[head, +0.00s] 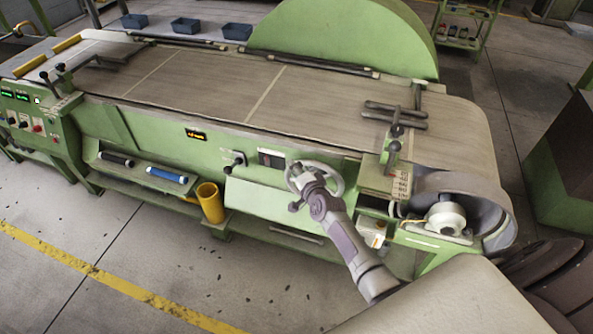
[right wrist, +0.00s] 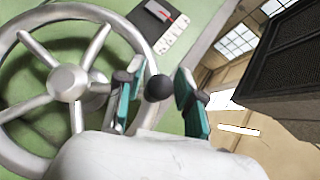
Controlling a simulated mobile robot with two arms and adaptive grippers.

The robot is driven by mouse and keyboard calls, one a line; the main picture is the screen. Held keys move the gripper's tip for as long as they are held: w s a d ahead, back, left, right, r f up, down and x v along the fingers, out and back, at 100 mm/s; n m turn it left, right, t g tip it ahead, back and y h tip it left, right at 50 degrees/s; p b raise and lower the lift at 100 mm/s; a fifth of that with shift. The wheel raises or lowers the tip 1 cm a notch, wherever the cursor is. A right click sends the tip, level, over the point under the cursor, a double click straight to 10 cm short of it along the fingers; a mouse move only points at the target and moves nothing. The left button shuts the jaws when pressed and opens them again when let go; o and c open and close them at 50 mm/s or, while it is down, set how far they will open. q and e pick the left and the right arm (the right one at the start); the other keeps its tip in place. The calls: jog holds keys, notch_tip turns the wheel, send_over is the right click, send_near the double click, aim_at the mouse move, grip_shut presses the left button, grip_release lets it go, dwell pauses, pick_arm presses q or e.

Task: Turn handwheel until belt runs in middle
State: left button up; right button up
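The silver spoked handwheel (head: 327,181) is on the front of the green machine, partly behind my right gripper (head: 304,190). In the right wrist view the handwheel (right wrist: 68,82) fills the left side. Its black knob (right wrist: 158,88) sits between the two teal-padded fingers of my right gripper (right wrist: 158,98). The fingers are apart, with a clear gap between knob and right finger. The wide grey-brown belt (head: 330,107) lies flat along the machine top, with pale seam lines across it. How well it is centred is hard to tell. My left gripper is not in view.
A marked scale (head: 398,183) is at the belt's near edge on the right. Below it are a motor (head: 446,219) and the belt's end roller. A yellow cup (head: 210,202) stands at the machine's front.

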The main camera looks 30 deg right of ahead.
jog(key=shift+o, duration=0.3)
jog(key=shift+s+d, duration=0.1)
jog(key=v, duration=1.1)
jog(key=shift+s, duration=0.4)
jog(key=shift+r, duration=0.1)
